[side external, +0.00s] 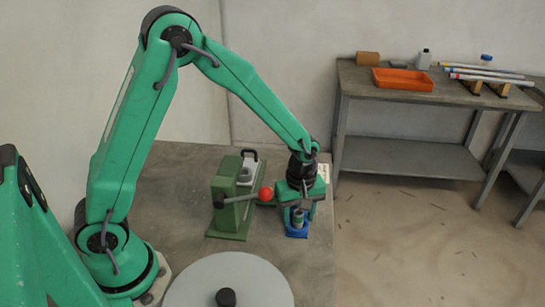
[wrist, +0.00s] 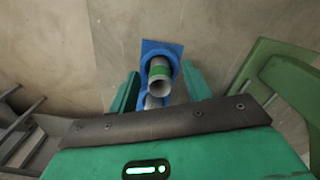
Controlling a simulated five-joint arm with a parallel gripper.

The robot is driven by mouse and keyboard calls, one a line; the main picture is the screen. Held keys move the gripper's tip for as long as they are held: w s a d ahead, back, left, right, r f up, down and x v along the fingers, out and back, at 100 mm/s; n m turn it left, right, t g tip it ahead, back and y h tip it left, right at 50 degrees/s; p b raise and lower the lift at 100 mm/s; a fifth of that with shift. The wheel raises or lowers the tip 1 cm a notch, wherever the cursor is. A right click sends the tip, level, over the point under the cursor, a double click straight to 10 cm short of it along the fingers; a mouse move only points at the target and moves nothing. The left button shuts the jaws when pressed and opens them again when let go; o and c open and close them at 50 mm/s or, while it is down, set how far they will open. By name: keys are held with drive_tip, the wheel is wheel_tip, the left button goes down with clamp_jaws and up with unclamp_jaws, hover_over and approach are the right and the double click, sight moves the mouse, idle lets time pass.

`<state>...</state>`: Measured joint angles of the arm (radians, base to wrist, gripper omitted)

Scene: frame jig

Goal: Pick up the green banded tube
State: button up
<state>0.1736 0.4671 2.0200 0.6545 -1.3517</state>
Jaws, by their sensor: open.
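The green banded tube (wrist: 159,72) is a grey hollow tube with a green band, standing in a blue holder (wrist: 150,46). A second grey tube end (wrist: 152,102) shows just below it in the wrist view. My gripper (wrist: 160,88) is open, with one green finger on each side of the tubes and gaps between. In the side external view my gripper (side external: 298,208) points down over the blue holder (side external: 296,232), and the tube (side external: 297,217) shows between the fingers. Whether a finger touches the tube cannot be told.
A green press-like fixture (side external: 231,200) with a red-knobbed lever (side external: 265,194) stands close left of my gripper. A grey round disc (side external: 228,284) lies in front. A far bench (side external: 365,98) holds an orange tray (side external: 403,80) and several rods. The table's right edge is near the holder.

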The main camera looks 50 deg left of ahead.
sight(298, 219)
clamp_jaws()
drive_tip(key=shift+r, duration=0.2)
drive_tip(key=shift+r, duration=0.5)
drive_tip(key=r, duration=0.3)
drive_tip(key=shift+s+d+r, duration=0.1)
drive_tip(key=shift+s+d, duration=0.05)
drive_tip(key=shift+d, duration=0.05)
drive_tip(key=s+d+r, duration=0.6)
drive_tip(key=s+d, duration=0.1)
drive_tip(key=d, duration=0.1)
drive_tip(key=shift+s+d+r, duration=0.2)
drive_tip(key=shift+r, duration=0.05)
drive_tip(key=shift+r, duration=0.2)
drive_tip(key=shift+r, duration=1.3)
